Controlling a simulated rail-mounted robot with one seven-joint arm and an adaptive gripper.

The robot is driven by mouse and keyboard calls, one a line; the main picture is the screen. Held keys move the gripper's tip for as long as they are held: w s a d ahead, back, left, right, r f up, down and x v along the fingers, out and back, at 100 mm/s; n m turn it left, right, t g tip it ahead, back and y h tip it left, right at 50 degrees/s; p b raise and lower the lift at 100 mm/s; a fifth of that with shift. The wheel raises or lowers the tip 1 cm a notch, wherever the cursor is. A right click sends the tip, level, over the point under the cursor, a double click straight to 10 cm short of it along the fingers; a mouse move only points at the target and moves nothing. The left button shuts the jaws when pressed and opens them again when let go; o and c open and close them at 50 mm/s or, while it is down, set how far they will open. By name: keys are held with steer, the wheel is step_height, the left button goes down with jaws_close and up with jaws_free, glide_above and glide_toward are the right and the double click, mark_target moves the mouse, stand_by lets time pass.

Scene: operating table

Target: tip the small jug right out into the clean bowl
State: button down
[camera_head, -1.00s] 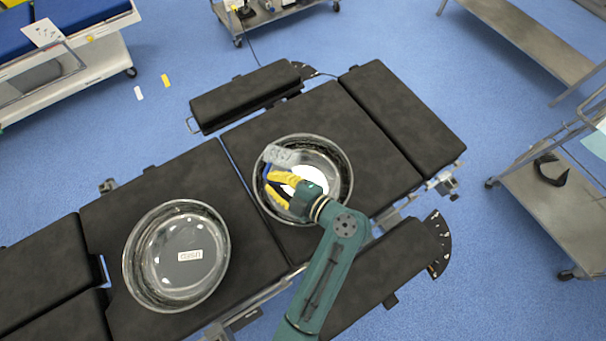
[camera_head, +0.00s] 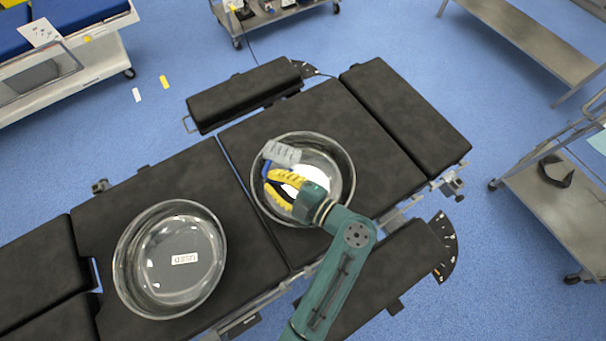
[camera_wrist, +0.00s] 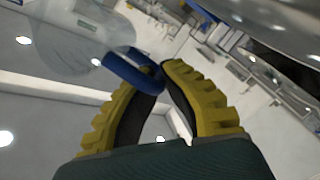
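My gripper (camera_head: 267,178) is shut on the blue handle of the small jug (camera_head: 282,153), over the right-hand glass bowl (camera_head: 349,190). The jug is clear, with a pale marked label, and looks tipped over. In the wrist view the yellow fingertips (camera_wrist: 160,76) meet at the blue handle, and the clear jug body (camera_wrist: 75,45) is at upper left. I cannot tell whether liquid is left in it. No label shows on the right-hand bowl; my gripper and jug cover part of it. The left-hand bowl (camera_head: 122,262) is marked USED.
Both bowls stand on the black operating table (camera_head: 245,235), with bare padding between them. A metal trolley (camera_head: 545,205) stands at right. Another trolley (camera_head: 275,14) stands behind. The wrist view is strongly tilted and shows bright ceiling lights.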

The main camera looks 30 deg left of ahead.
steer(key=shift+d+r+y+b, duration=0.25)
steer(key=shift+r+y+b, duration=0.65)
steer(key=shift+b, duration=0.6)
steer(key=shift+w+d+r+m+t+y+b, duration=0.15)
steer(key=shift+y+b, duration=0.4)
steer(key=shift+b, duration=0.95)
steer(key=shift+s+d+r+m+t+y+b, duration=0.1)
steer(key=shift+d+m+t+y+b, duration=0.3)
steer(key=shift+b, duration=1.05)
steer(key=shift+w+d+r+m+t+y+b, duration=0.1)
steer(key=shift+y+b, duration=0.55)
steer(key=shift+b, duration=0.85)
steer(key=shift+d+r+m+t+y+b, duration=0.3)
steer(key=shift+r+y+b, duration=0.5)
steer(key=shift+b, duration=0.9)
steer(key=shift+d+r+m+t+y+b, duration=0.15)
steer(key=shift+r+t+y+b, duration=0.1)
steer(key=shift+r+b, duration=0.2)
steer(key=shift+d+r+m+t+y+b, duration=0.1)
steer(key=shift+r+y+b, duration=0.15)
steer(key=shift+r+b, duration=0.15)
